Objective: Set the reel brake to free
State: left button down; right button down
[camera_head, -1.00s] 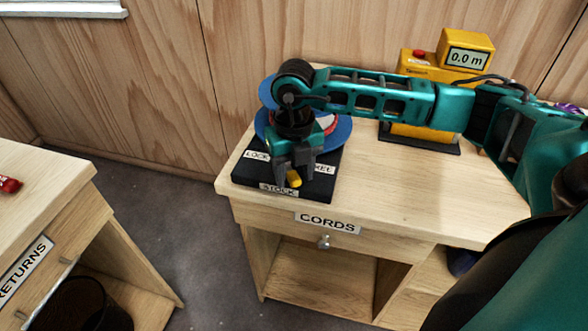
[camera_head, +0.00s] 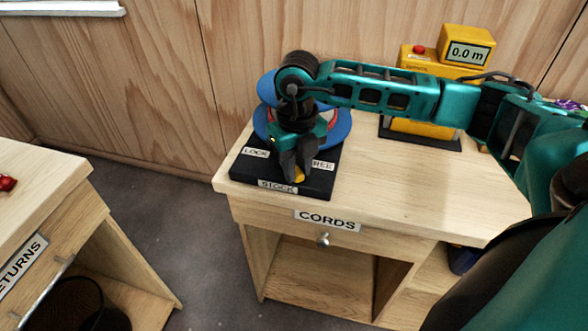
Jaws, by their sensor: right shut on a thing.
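The blue reel (camera_head: 341,127) stands on a black base (camera_head: 318,187) on the desk marked CORDS. The base carries a LOCK label (camera_head: 255,153) on the left, a FREE label (camera_head: 322,166) on the right and a STOCK label (camera_head: 277,186) in front. My right gripper (camera_head: 296,176) points down over the front of the base, shut on the yellow brake lever (camera_head: 299,175). Only a small part of the lever shows between the fingers, on the side toward FREE. My arm hides much of the reel. My left gripper is not in view.
A yellow measuring device (camera_head: 467,52) reading 0.0 m stands at the back of the CORDS desk (camera_head: 400,195). The desk top right of the base is clear. The RETURNS desk (camera_head: 50,185) stands at the left with a red item on it. A dark bin (camera_head: 85,300) sits below.

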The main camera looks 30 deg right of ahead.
aim_at(297, 171)
jog(key=c, duration=0.9)
grip_release()
jog(key=shift+r, duration=0.15)
notch_tip(297, 171, up, 13)
jog(key=shift+f, duration=0.15)
